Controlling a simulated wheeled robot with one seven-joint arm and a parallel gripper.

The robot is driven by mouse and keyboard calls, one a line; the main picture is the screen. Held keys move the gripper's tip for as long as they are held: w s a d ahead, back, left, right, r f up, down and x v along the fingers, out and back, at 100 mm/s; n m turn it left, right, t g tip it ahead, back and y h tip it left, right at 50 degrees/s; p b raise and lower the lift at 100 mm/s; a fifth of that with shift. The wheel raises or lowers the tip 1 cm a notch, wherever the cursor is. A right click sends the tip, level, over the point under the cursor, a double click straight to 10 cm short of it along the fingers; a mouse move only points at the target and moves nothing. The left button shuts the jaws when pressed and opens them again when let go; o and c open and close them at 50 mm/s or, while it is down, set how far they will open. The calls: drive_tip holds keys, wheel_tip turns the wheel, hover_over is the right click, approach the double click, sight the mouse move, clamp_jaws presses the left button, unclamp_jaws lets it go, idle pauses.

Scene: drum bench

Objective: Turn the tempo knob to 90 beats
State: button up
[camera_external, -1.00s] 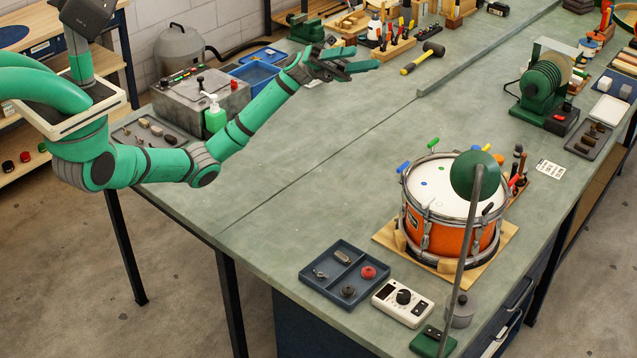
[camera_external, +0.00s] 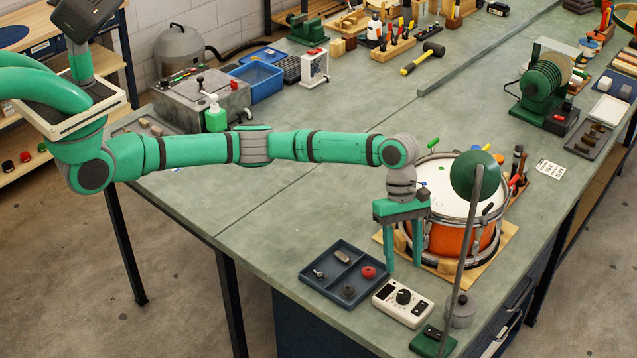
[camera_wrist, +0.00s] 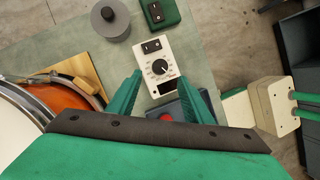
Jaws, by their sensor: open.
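The tempo box is a white, flat device (camera_external: 390,307) with a round black tempo knob (camera_external: 403,296), lying near the bench's front edge. In the wrist view, the knob (camera_wrist: 160,67) shows on the box's face (camera_wrist: 175,47) with dial marks around it, too small to read. My gripper (camera_external: 403,261) points down above and slightly behind the box, apart from the knob. Its two green fingers are spread with nothing between them. In the wrist view, the fingertips (camera_wrist: 160,82) lie to either side of the lower part of the box. Nothing hides the knob.
An orange drum (camera_external: 450,238) on a wooden base stands close behind my gripper. A blue parts tray (camera_external: 318,286) lies left of the box. A grey round pot (camera_external: 461,312) and a green-based stand (camera_external: 433,342) are close on its right. The bench's middle is clear.

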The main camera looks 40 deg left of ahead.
sight(405, 294)
drive_tip(key=x, duration=0.8)
drive_tip(key=c, duration=1.1)
